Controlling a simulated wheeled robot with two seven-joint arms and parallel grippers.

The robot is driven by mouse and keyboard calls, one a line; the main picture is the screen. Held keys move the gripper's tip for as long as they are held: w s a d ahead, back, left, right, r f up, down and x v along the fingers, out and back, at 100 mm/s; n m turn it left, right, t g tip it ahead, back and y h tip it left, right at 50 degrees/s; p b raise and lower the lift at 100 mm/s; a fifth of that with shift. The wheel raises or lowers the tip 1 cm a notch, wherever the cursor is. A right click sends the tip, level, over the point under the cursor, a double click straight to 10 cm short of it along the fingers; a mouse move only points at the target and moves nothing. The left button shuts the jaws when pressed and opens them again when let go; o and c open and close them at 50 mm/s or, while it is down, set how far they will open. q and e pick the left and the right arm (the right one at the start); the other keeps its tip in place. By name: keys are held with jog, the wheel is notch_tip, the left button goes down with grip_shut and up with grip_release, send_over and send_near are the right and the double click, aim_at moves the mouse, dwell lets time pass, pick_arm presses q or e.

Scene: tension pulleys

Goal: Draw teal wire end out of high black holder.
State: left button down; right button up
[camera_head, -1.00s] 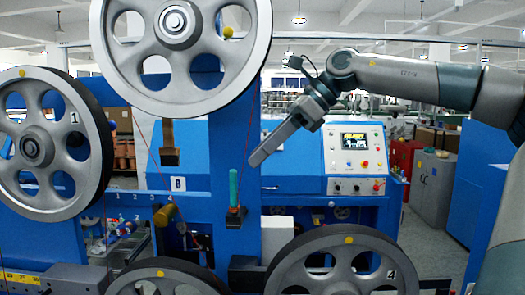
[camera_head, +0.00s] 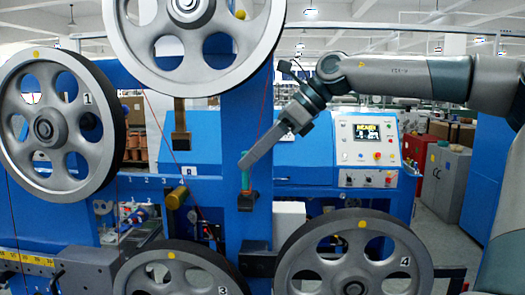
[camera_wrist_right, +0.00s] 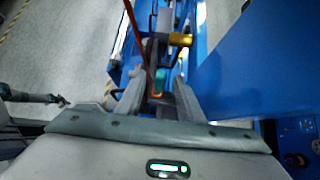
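The teal wire end (camera_head: 245,181) stands upright in the high black holder (camera_head: 248,201) on the blue machine post, with a red wire running up from it. My right gripper (camera_head: 245,163) reaches down-left to the top of the teal end and covers part of it in the head view. In the right wrist view the fingers (camera_wrist_right: 163,95) stand apart on either side of the teal end (camera_wrist_right: 156,86), with visible gaps. A dark arm-like part (camera_wrist_right: 35,97) shows at the left of the wrist view; it may be my left arm, but its fingers are unclear.
Large grey wheels surround the post: one above (camera_head: 270,40), wheel 1 (camera_head: 108,150) at left, wheels 3 (camera_head: 222,280) and 4 (camera_head: 415,265) below. A brown-topped block (camera_head: 181,140) and a yellow roller (camera_head: 177,198) are left of the holder. A control panel (camera_head: 367,150) stands right.

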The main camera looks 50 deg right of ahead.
jog(key=shift+b+x, duration=0.35)
jog(key=shift+x, duration=0.85)
jog(key=shift+c, duration=0.6)
grip_shut()
